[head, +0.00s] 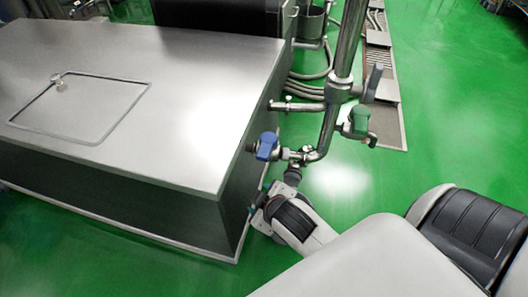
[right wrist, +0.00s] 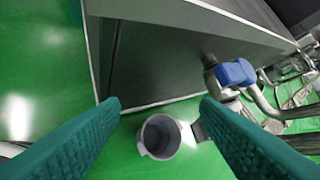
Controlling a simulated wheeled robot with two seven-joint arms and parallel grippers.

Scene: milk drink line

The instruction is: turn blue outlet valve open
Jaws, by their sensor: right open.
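The blue outlet valve handle (head: 267,146) sits on a steel pipe fitting at the right side of the steel tank. It also shows in the right wrist view (right wrist: 237,73), above and right of the right-hand fingertip. My right gripper (head: 260,196) is below the valve beside the tank's side wall, mostly hidden by its own wrist. My left gripper is not in view.
The steel tank (head: 190,95) has a flat top with a framed hatch (head: 82,108). A green-handled valve (head: 360,118) is on the pipe (head: 328,130) to the right. A grey open container (right wrist: 158,137) stands on the green floor. A floor drain (head: 385,120) lies farther right.

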